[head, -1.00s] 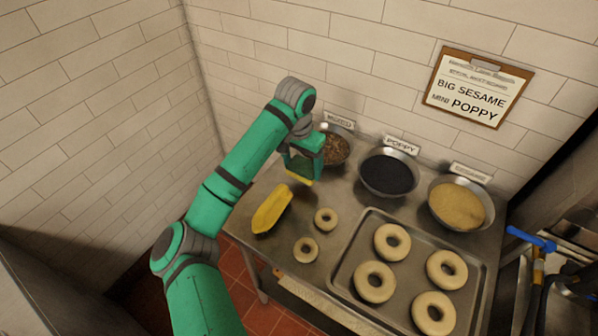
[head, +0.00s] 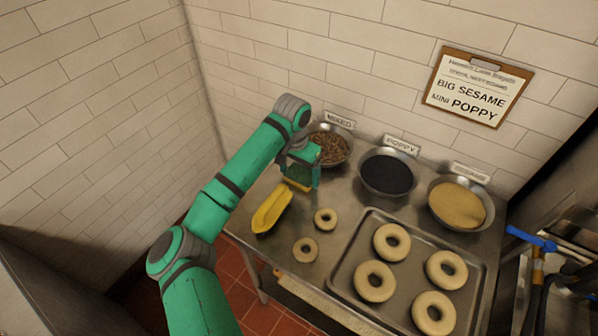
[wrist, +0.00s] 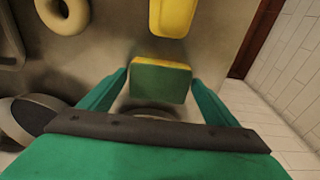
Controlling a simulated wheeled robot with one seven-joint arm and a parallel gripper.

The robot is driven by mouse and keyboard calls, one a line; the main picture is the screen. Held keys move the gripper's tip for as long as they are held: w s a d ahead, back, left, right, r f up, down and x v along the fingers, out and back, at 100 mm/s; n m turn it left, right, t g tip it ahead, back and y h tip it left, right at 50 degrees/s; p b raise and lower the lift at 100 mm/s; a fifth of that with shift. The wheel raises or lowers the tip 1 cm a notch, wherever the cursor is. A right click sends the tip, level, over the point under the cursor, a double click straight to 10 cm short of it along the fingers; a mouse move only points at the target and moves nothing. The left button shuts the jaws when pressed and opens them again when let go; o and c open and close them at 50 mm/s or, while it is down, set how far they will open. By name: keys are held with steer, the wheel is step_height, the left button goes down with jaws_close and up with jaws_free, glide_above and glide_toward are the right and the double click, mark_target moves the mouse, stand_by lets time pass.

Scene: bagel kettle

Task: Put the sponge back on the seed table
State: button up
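The sponge (head: 297,185), yellow with a green top, is between the fingertips of my gripper (head: 301,176), low over the left back part of the metal seed table (head: 330,260). In the wrist view the sponge (wrist: 160,82) sits between the two green fingers of my gripper (wrist: 160,76), its green face toward the camera. My gripper appears shut on it. I cannot tell whether its underside touches the table.
A yellow scoop-like tray (head: 272,208) lies just in front of the sponge. The mixed seed bowl (head: 330,148) stands close behind to the right. Two small bagels (head: 325,219) lie nearby, and a baking tray (head: 345,290) with large bagels is at right.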

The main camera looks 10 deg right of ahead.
mark_target(298, 179)
steer(key=shift+o, duration=0.2)
step_height(298, 179, up, 12)
steer(key=s+a, duration=0.1)
steer(key=shift+r, duration=0.15)
stand_by(0.4)
stand_by(0.5)
